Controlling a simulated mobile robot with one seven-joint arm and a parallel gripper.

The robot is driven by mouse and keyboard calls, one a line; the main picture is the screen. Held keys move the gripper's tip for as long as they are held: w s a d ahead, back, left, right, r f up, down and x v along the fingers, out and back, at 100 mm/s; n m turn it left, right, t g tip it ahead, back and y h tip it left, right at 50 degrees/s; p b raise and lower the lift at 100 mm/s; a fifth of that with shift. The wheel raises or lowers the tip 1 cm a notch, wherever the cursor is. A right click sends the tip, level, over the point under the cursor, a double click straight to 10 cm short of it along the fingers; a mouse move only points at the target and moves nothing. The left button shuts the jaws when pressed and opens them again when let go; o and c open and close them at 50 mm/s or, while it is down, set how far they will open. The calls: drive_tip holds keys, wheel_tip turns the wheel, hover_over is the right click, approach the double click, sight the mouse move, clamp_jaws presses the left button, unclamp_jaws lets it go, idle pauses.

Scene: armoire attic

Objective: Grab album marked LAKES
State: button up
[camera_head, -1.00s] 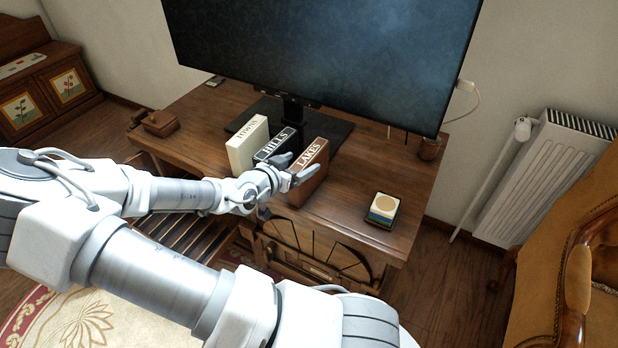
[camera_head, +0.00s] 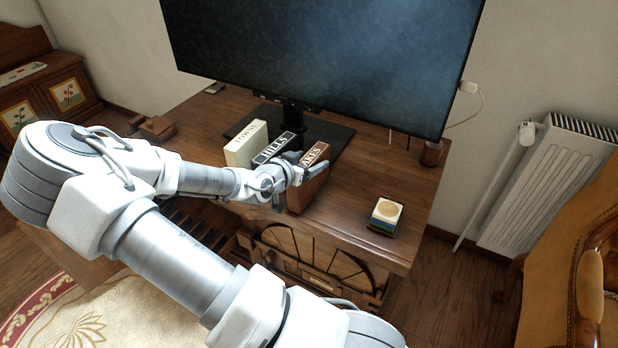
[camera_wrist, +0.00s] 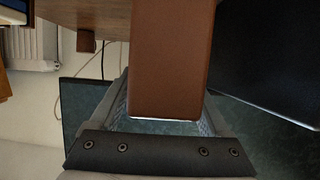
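The HILLS album (camera_head: 272,148) is black and the TOWNS album (camera_head: 243,146) is cream; both stand just left.
A large monitor (camera_head: 320,60) stands behind the albums on a dark base. A coaster stack (camera_head: 385,214) lies to the right on the wooden desk (camera_head: 350,225), with clear desk between. A small brown box (camera_head: 157,127) is at the left.

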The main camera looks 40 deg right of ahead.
clamp_jaws()
idle(1.2)
